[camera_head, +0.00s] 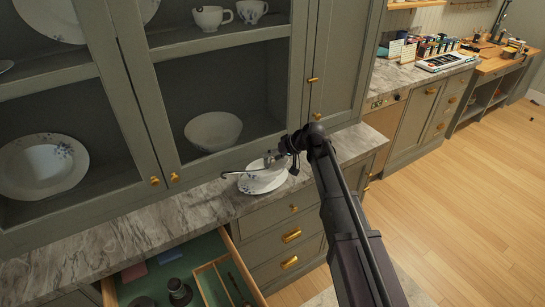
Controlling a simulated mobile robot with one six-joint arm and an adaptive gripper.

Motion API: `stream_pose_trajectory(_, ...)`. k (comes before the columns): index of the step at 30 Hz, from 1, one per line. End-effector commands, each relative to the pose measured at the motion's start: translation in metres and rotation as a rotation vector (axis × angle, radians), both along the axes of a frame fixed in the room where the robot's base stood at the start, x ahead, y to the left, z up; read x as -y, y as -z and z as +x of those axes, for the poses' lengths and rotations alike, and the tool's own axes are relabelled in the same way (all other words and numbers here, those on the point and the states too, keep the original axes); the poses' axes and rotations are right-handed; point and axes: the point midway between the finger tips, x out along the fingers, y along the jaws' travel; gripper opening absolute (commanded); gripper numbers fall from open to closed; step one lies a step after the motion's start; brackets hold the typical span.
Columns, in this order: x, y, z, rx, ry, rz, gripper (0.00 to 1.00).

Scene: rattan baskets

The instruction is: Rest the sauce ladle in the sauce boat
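A white dish with blue decoration (262,184) sits on the marble counter, below the cabinet. I take it for the sauce boat or its saucer; my gripper partly covers it and its shape is unclear. A thin dark curved rod (240,172), apparently the sauce ladle, reaches left from my gripper over the dish's left edge, its hooked end over the counter. My gripper (271,160) is just above the dish, at the rod's right end. Its fingers are too small to show whether they are shut on the rod. The ladle's bowl cannot be made out.
A glazed cabinet (140,110) with a bowl (213,131), plates and cups stands close behind. An open drawer (185,275) juts out below the counter (130,238). Books and small items (440,55) crowd the far counter. The wooden floor (480,190) at right is mostly clear.

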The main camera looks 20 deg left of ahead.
Motion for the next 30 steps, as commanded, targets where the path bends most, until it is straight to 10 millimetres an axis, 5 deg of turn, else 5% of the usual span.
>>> stream_pose_trajectory(18, 0.000, -0.056, 0.000, 0.000, 0.000, 0.000, 0.58)
stream_pose_trajectory(30, 0.000, -0.069, 0.000, 0.000, -0.004, 0.005, 0.58)
